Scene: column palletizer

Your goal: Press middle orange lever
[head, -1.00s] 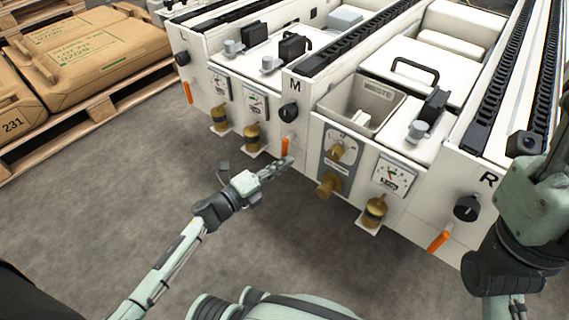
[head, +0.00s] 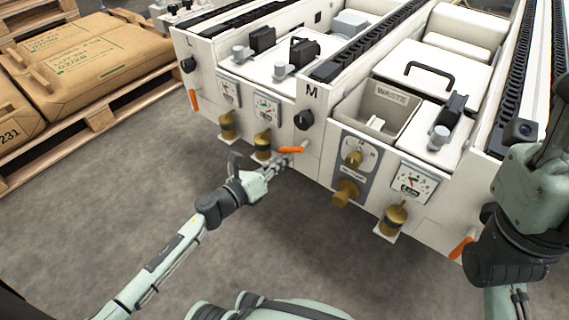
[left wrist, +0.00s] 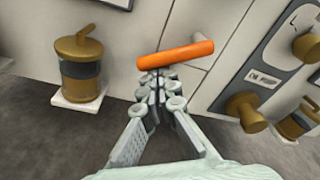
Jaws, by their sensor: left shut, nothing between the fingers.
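The middle orange lever (head: 292,150) is on the white machine's front face, below the black knob (head: 303,120) and the letter M. It lies nearly level in the head view. In the left wrist view the lever (left wrist: 175,54) runs across just beyond my fingertips, tilted slightly up to the right. My left gripper (head: 282,161) is shut and empty, with its tips right at the lever's underside; I cannot tell if they touch. The left gripper also shows in the left wrist view (left wrist: 160,80). My right arm is at the right edge; its fingers are not clearly visible.
Other orange levers hang at the left (head: 193,99) and right (head: 461,247) of the machine. Brass-coloured cups (head: 262,146) stick out beside the middle lever. A gauge panel (head: 355,160) is to its right. Pallets with brown sacks (head: 95,60) stand left. The grey floor in front is clear.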

